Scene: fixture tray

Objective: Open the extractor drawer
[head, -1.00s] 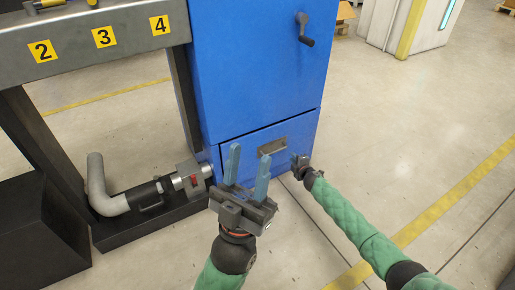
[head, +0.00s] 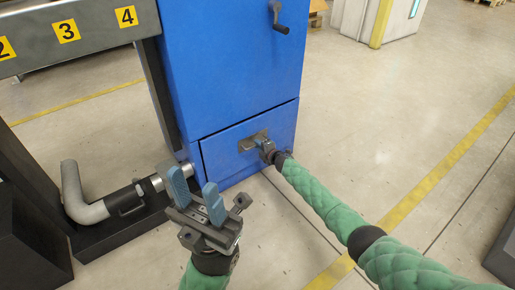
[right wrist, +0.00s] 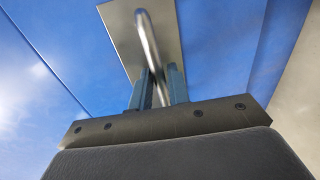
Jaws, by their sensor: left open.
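The extractor drawer (head: 223,162) is the blue front at the bottom of the blue cabinet (head: 235,80). A dark seam shows along its edges, and it looks shut or nearly so. Its grey handle plate (head: 247,142) also shows in the right wrist view, with a curved metal handle bar (right wrist: 149,40). My left gripper (head: 192,181) is open and empty, in front of the cabinet's lower left.
A crank (head: 277,18) sticks out above the drawer. A grey pipe (head: 90,210) with a valve lies on a dark base at left. A metal bench (head: 80,35) with numbered yellow labels stands at upper left. Floor to the right is clear.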

